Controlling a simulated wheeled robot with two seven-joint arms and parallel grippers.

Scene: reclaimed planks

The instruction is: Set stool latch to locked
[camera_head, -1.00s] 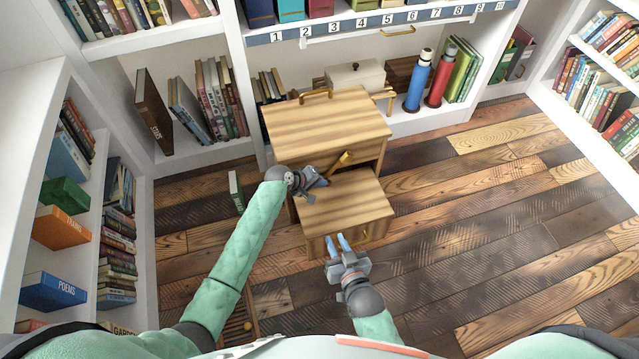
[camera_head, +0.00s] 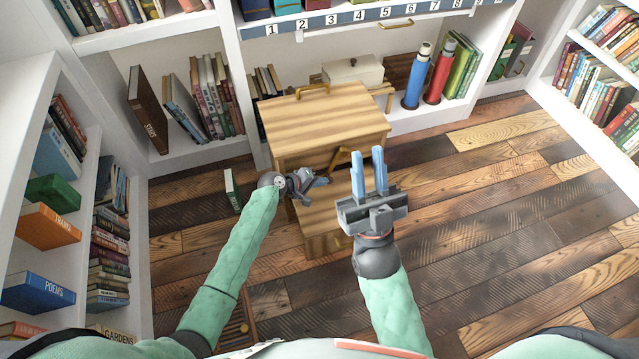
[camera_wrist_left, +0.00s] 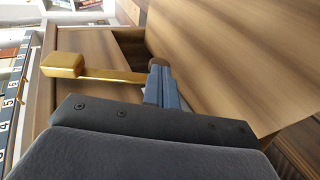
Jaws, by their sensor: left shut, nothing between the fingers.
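The wooden step stool (camera_head: 330,125) stands in front of the shelf, with a taller back step and a lower front step. Its brass latch lever (camera_head: 341,156) sits at the side near the joint between the steps. In the left wrist view the lever (camera_wrist_left: 110,75) ends in a square brass knob at the left. My left gripper (camera_head: 325,182) is shut and empty beside the latch; its fingers (camera_wrist_left: 160,85) are at the lever's right end, and contact is unclear. My right gripper (camera_head: 369,160) is open and empty, hovering over the lower step's right part, which it partly hides.
A green book (camera_head: 232,190) stands on the floor left of the stool. Blue (camera_head: 416,78) and red (camera_head: 439,72) bottles stand on the shelf behind. The plank floor (camera_head: 500,230) to the right is clear.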

